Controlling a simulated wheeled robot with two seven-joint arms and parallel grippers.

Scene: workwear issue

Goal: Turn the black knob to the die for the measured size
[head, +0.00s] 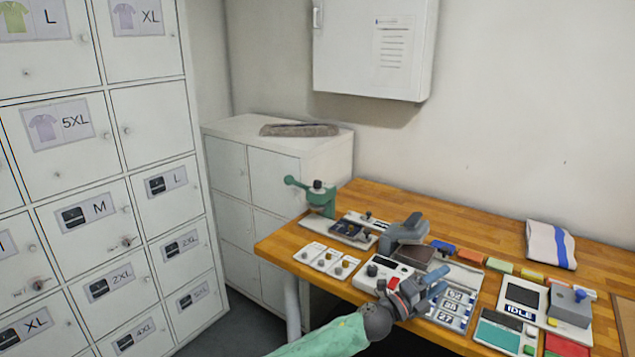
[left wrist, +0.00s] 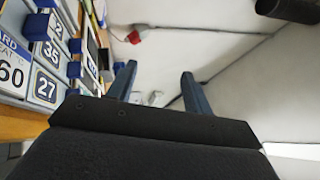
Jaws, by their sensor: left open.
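A black knob (head: 372,270) stands on a white box (head: 365,284) with a dark display, near the front of the wooden bench. A red part shows beside it, close to my gripper. Another dark knob-like top (head: 317,185) sits on the green hand press (head: 318,200) farther back. I cannot tell any die or knob setting at this size. My left gripper (head: 436,292) is open and empty, to the right of the white box, above or beside a panel of number plates (head: 446,319). In the left wrist view the blue fingers (left wrist: 158,88) are apart with nothing between them.
The number plates (left wrist: 44,88) show at the left of the wrist view. A white board with round pieces (head: 326,262) lies at the bench's left. A device reading IDLE (head: 520,312) and a striped cloth (head: 551,245) are right. Lockers (head: 150,100) stand left.

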